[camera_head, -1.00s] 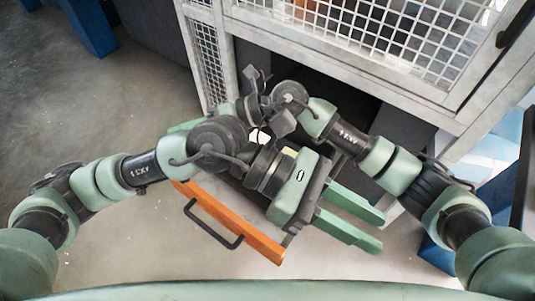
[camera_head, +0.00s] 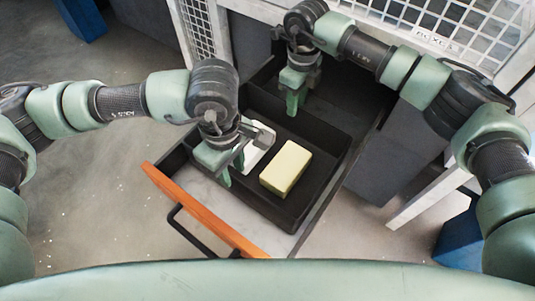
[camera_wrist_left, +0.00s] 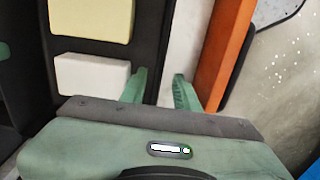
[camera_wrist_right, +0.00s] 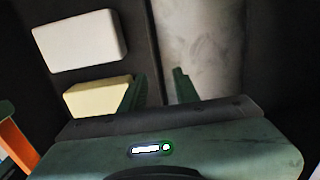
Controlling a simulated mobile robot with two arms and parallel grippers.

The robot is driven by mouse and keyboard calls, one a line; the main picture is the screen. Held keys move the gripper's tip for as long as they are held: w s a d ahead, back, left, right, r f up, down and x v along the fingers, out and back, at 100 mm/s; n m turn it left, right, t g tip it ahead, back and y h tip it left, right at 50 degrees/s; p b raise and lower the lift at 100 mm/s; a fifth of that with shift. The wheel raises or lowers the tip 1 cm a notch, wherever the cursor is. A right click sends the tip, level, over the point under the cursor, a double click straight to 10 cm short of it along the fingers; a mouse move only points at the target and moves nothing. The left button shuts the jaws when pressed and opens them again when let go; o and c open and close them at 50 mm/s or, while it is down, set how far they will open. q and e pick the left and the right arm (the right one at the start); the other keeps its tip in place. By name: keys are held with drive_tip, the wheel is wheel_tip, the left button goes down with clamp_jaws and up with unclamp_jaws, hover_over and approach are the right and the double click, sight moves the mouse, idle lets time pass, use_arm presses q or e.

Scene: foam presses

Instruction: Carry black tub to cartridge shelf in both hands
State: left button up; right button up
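The black tub (camera_head: 322,165) sits in a pulled-out drawer and holds a pale yellow block (camera_head: 286,168) and a white block (camera_head: 259,154). My left gripper (camera_head: 233,168) is at the tub's left wall; in the left wrist view its two fingers (camera_wrist_left: 160,90) are apart, with the dark wall between or just below them. My right gripper (camera_head: 292,104) is at the tub's far side; in the right wrist view its fingers (camera_wrist_right: 160,88) are also apart, around or just above the wall. Contact cannot be told. I cannot make out a cartridge shelf.
The drawer has an orange front (camera_head: 205,212) with a black handle (camera_head: 200,235), facing me. A white-framed mesh cabinet (camera_head: 440,40) stands behind. Blue objects (camera_head: 461,240) lie at right and upper left. Grey floor (camera_head: 100,215) is open at left.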

sight(238, 197)
use_arm(q)
drive_tip(key=shift+s, duration=0.1)
use_arm(e)
drive_tip(key=shift+s, duration=0.1)
